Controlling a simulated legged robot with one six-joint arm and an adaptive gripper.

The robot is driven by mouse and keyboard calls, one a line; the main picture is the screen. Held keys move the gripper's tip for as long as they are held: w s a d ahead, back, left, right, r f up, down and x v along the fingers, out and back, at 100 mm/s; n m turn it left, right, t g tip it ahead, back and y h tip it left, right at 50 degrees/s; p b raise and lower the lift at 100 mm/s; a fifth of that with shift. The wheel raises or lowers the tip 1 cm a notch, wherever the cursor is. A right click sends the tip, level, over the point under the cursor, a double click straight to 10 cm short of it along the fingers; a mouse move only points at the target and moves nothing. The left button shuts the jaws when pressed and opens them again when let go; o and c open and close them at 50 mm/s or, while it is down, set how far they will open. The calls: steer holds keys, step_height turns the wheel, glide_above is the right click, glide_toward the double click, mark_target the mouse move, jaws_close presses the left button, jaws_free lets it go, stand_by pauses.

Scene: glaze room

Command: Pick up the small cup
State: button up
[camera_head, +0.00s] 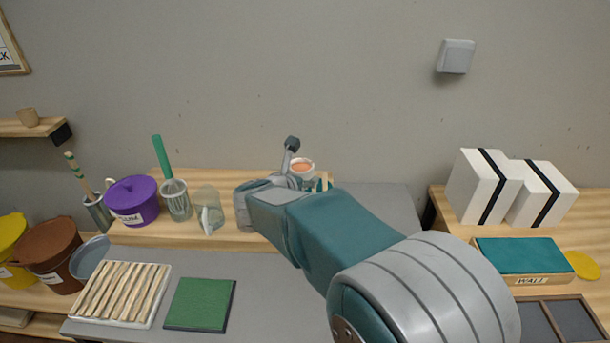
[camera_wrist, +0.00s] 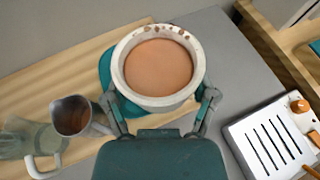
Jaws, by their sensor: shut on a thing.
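The small cup (camera_wrist: 158,62) is a pale round vessel with an orange-brown surface inside and brown specks on its rim. In the wrist view my gripper (camera_wrist: 160,98) is shut on it, one finger on each side. The cup also shows in the head view (camera_head: 302,165), at the end of my arm, its lower part hidden by my gripper (camera_head: 300,180). A teal patch (camera_wrist: 105,68) shows beneath and around the cup in the wrist view. Whether the cup is lifted clear of it I cannot tell.
A glass jug (camera_head: 208,211), a green-handled tool in a glass (camera_head: 176,200) and a purple bucket (camera_head: 133,203) stand to the left. A metal cup (camera_wrist: 72,115) is close left of my gripper. A white slotted box (camera_wrist: 268,142) lies right. White boxes (camera_head: 485,187) stand far right.

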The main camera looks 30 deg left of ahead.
steer(key=shift+v, duration=1.3)
